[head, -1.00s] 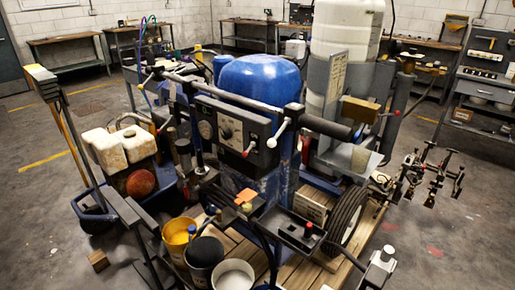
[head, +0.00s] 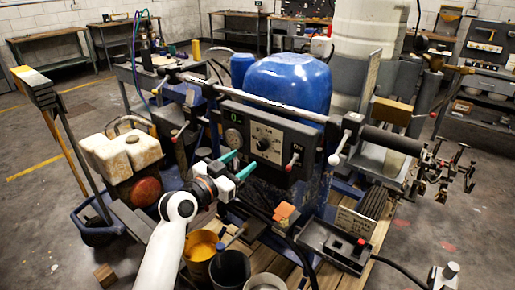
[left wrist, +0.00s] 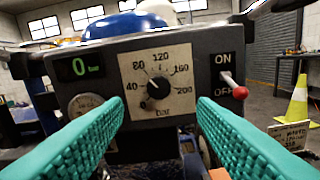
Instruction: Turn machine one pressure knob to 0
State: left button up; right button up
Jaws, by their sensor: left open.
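The green display (left wrist: 80,68) reads 0 bar. My left gripper (head: 237,164) is open, its teal fingers apart in front of the panel. In the left wrist view the fingers flank the knob from below, apparently without touching it. My right gripper is out of view.
A red-tipped ON/OFF lever (left wrist: 239,93) sticks out right of the dial, close to the right finger. A handlebar (head: 255,100) crosses above the panel. Buckets (head: 230,270) stand below the arm.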

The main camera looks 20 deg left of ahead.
aim_at(260, 147)
pick_arm(q)
jog(key=x, duration=0.6)
jog(key=shift+w+p, duration=0.35)
jog(key=shift+p, duration=0.05)
jog(key=shift+w+d, duration=0.25)
jog(key=shift+w, duration=0.45)
jog(key=c, duration=1)
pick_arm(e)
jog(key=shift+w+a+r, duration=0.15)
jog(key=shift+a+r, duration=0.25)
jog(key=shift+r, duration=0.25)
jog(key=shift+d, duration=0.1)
